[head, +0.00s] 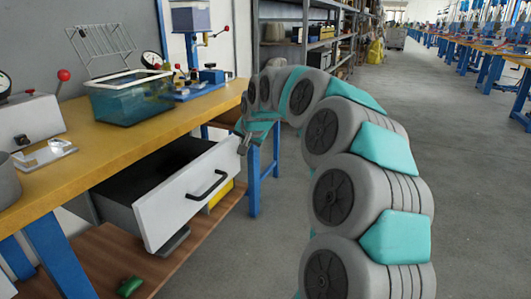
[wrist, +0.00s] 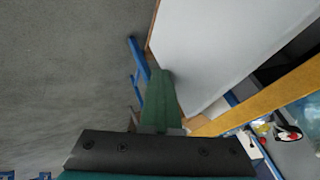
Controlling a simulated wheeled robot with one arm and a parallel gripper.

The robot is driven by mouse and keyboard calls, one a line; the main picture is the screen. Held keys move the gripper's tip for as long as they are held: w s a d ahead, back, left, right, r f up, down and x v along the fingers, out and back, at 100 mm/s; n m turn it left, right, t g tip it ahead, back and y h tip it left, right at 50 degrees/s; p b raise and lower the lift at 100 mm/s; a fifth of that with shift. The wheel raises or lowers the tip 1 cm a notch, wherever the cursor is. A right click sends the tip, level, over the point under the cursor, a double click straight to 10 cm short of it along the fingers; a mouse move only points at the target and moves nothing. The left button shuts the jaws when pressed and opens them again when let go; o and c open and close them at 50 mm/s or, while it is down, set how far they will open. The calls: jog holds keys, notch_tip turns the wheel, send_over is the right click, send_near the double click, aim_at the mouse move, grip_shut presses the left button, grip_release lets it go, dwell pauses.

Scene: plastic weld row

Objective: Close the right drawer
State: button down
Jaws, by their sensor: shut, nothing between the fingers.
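The drawer (head: 180,205) under the workbench is pulled out, with a white front, a black bar handle (head: 208,185) and a dark inside. Its white front fills the upper right of the wrist view (wrist: 225,45). My gripper (head: 243,146) is at the far right end of the drawer front, near its top corner. In the wrist view the green fingers of my gripper (wrist: 161,75) are together with nothing between them, their tips by the edge of the white panel. I cannot tell whether they touch it. The handle is not visible in the wrist view.
The yellow workbench (head: 150,138) carries a teal tub (head: 130,98), a wire rack and gauges. A brown lower shelf (head: 100,262) holds a green object (head: 130,287). A blue bench leg (head: 254,180) stands just beyond the drawer. The grey floor to the right is open.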

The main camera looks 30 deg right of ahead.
aim_at(210, 142)
jog(key=w+a, duration=0.2)
jog(key=w, duration=0.1)
jog(key=w+a, duration=0.2)
jog(key=w, duration=0.1)
jog(key=w+a+p, duration=0.1)
jog(key=w+a, duration=0.2)
jog(key=shift+w+a, duration=0.25)
jog(key=shift+w, duration=0.05)
jog(key=shift+s+d, duration=0.1)
